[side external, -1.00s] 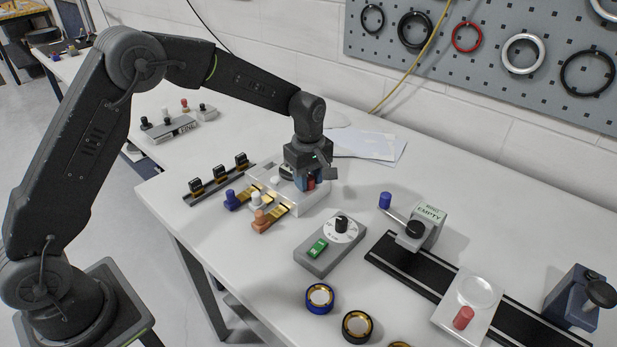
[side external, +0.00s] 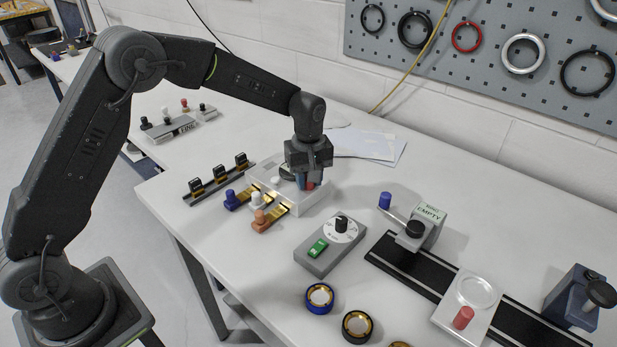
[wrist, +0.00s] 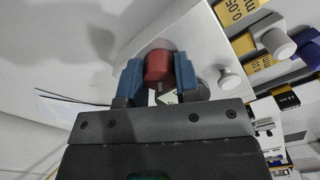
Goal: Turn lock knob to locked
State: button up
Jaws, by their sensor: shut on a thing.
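The red lock knob (side external: 310,185) sits at the back right of the white fixture block (side external: 303,209). My gripper (side external: 305,182) points down at it from above. In the wrist view the red knob (wrist: 158,64) is between the two blue fingers of my gripper (wrist: 157,76), which are shut on it. The fingers and wrist hide most of the knob in the side view. Its lock marks are not readable; a small part of a label shows beneath it. A white round knob (wrist: 229,80) stands on the same block, apart from the fingers.
Blue, white and orange knobs with yellow labelled slides, such as the orange one (side external: 260,217), stand at the block's front left. A black rack (side external: 218,182) is beyond them. A grey dial box (side external: 330,247) stands to the right. Papers (side external: 365,146) lie behind.

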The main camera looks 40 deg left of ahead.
jog(key=shift+m, duration=1.1)
jog(key=o, duration=0.9)
notch_tip(320, 180, up, 14)
jog(key=shift+f, duration=0.1)
